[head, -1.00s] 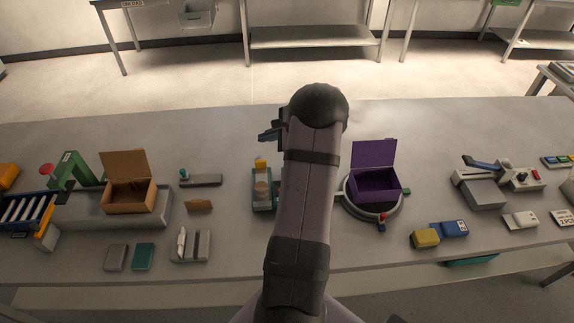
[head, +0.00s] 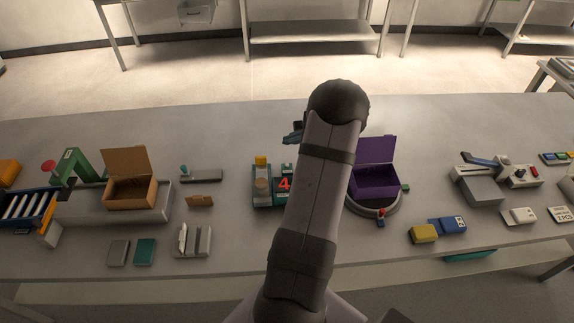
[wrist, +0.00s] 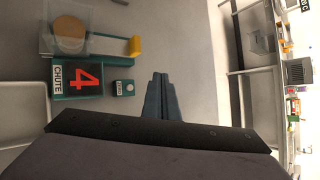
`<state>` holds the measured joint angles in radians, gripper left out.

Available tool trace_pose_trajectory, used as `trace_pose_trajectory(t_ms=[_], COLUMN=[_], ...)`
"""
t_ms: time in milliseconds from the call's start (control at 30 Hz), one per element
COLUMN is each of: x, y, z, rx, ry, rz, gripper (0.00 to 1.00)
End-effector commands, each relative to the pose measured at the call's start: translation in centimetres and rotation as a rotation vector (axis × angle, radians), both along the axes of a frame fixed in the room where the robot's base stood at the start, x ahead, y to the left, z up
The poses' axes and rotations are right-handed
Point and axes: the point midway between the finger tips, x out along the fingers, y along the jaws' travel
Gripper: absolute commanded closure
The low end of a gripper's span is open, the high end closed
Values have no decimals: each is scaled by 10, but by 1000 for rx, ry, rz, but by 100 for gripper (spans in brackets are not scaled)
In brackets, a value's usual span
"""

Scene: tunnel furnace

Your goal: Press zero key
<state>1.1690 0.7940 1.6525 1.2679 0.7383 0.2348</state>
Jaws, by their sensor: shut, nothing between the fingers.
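A small teal block with a pale label (wrist: 123,88) sits just right of a teal panel marked CHUTE with a red 4 (wrist: 77,77) in the wrist view. Its label is too small to read, so I cannot tell that it is the zero key. In the head view the small teal block (head: 287,168) shows beside my arm, with the panel (head: 284,185) partly hidden by the arm. My gripper (wrist: 160,82) is shut and empty, to the right of the block and apart from it. In the head view the dark fingers (head: 293,134) lie beyond the block.
Beside the panel stands a teal tray with a round tan disc (head: 262,184) and a yellow piece (head: 261,161). A purple box (head: 374,183) on a round turntable (head: 382,209) is right of my arm. A brown box (head: 130,190) stands left. The table's back strip is clear.

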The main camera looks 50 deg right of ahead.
Motion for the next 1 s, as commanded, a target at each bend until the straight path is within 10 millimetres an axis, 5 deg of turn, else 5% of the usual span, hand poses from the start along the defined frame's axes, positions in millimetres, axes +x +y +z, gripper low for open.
trace_pose_trajectory(t_ms=[700,1000], x=[0,0], y=[0,0], z=[-75,-85], rx=[-1,-1], ry=[0,0], rz=[1,1], gripper=[100,100])
